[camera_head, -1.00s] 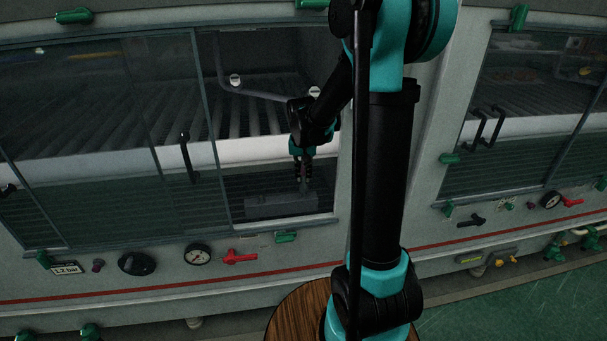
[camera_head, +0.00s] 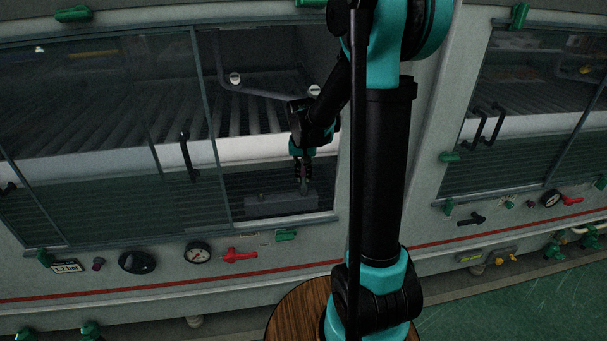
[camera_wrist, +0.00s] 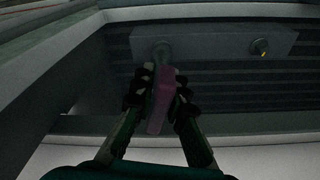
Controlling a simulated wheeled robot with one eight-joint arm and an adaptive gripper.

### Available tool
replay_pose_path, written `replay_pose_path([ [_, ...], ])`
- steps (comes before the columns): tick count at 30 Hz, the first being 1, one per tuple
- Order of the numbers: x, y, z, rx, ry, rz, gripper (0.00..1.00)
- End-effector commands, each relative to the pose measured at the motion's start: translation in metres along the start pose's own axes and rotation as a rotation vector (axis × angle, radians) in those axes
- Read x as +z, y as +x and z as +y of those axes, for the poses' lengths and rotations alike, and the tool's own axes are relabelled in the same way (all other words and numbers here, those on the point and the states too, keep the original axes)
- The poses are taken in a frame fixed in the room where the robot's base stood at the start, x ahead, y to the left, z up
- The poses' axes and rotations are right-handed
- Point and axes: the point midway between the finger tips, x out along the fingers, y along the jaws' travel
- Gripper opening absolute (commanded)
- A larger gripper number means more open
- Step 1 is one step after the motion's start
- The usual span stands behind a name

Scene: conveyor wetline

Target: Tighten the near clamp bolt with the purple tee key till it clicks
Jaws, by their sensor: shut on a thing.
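My gripper (camera_head: 303,168) reaches through the open window of the machine, and its fingers also show in the wrist view (camera_wrist: 160,100). It is shut on the purple tee key (camera_wrist: 161,108), whose handle lies between the fingers. The key's far end meets or overlaps a round boss (camera_wrist: 161,50) at the left of a grey clamp block (camera_wrist: 215,40); I cannot tell how deeply it is seated. The block also shows in the head view (camera_head: 270,205), below the gripper. A second round fitting (camera_wrist: 259,47) with a small yellow mark sits at the block's other end.
The window frame's side (camera_head: 211,120) stands left of my arm, and a lower sill (camera_head: 290,221) runs in front of the block. A slatted bed (camera_head: 265,118) and a pipe lie behind. A gauge (camera_head: 198,253) and red lever (camera_head: 240,256) are below.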

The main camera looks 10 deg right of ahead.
Motion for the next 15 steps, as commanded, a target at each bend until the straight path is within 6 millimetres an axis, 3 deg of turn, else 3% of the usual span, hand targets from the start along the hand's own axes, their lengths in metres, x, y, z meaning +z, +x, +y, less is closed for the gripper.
replay_pose_path([
  [15, 0.0017, 0.0100, 0.0000, 0.000, 0.000, 0.000, 0.00],
])
